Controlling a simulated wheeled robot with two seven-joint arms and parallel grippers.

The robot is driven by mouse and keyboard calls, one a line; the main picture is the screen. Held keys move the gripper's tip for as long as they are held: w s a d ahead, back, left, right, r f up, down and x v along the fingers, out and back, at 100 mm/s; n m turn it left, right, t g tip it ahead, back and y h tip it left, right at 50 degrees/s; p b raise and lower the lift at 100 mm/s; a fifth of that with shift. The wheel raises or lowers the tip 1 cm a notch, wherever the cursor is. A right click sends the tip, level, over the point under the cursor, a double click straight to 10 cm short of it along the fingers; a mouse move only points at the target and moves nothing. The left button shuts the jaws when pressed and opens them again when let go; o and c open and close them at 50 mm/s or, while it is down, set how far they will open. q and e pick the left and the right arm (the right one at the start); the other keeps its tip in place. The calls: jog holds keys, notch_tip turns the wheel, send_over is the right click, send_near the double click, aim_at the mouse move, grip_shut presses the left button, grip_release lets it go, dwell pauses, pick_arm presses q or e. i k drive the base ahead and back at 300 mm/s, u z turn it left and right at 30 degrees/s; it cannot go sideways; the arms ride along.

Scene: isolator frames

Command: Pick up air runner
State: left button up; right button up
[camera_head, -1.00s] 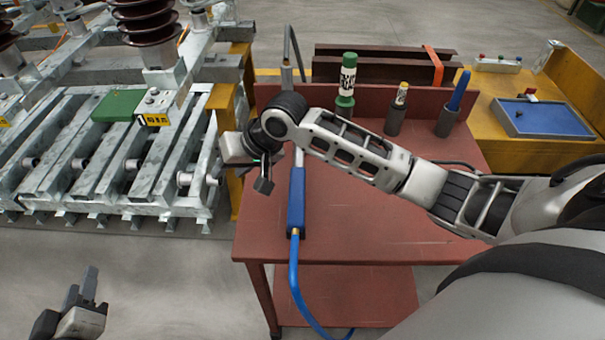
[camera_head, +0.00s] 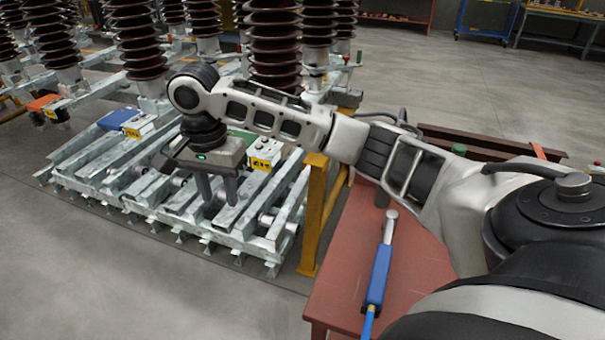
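The air runner, as I take it, is the blue-handled tool (camera_head: 379,275) with a grey metal head and a blue hose at its near end. It lies on the red table (camera_head: 343,262), left of my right arm. My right gripper (camera_head: 217,203) points down with its two fingers apart and nothing between them. It shows in front of the galvanized metal frame, well to the left of the tool. My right arm crosses the view and hides part of the table. My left gripper is out of view.
A yellow post (camera_head: 315,220) stands between the frame and the table. Tall brown insulators (camera_head: 274,50) rise from the metal framework. A green-topped item (camera_head: 458,150) and dark red beams (camera_head: 490,145) are behind my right arm. Open floor (camera_head: 110,270) lies at lower left.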

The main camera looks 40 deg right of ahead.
aim_at(373, 301)
jog(key=u, duration=1.2)
jog(key=k, duration=0.85)
jog(key=z, duration=1.4)
